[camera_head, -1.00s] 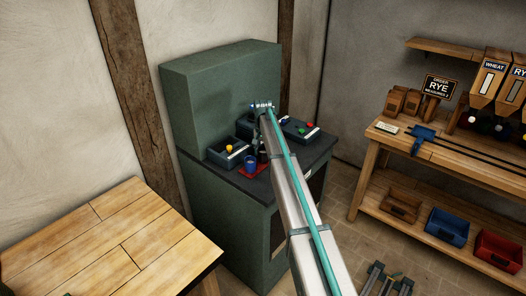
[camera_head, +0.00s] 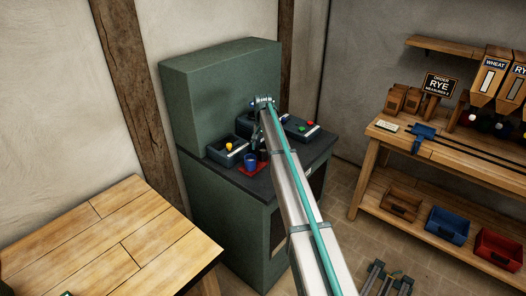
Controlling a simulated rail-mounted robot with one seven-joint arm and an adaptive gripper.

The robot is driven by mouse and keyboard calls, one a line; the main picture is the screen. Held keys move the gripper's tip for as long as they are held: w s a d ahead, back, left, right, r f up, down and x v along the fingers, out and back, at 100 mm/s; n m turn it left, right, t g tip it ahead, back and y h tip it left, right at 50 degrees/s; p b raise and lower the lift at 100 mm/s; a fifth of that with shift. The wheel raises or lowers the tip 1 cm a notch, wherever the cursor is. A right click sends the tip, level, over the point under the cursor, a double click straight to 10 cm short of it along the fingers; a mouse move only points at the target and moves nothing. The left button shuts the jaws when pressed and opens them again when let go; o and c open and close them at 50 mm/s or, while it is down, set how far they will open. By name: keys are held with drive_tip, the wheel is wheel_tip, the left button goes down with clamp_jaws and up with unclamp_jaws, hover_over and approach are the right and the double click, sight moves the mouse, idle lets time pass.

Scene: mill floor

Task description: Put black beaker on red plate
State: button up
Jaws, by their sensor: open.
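The red plate (camera_head: 248,170) lies on the dark top of the green cabinet, near its front edge. A blue cup (camera_head: 250,161) stands on or right at the plate. A small dark shape, apparently the black beaker (camera_head: 262,155), stands just right of the blue cup, at the plate's right side; my arm partly hides it. I cannot tell whether its base is fully on the plate. My gripper (camera_head: 256,143) is open, small in view and partly hidden by my arm, just above the dark shape.
A grey bin (camera_head: 226,150) with yellow and orange items stands left of the plate. Another bin (camera_head: 300,128) with red and green items is at the back right. The cabinet's tall back panel (camera_head: 220,90) rises behind. A wooden table (camera_head: 110,235) is at the front left.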

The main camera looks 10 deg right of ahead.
wheel_tip(320, 180, up, 11)
drive_tip(key=b, duration=0.2)
drive_tip(key=shift+f+b, duration=0.15)
drive_tip(key=shift+b, duration=0.25)
drive_tip(key=shift+s+f, duration=0.1)
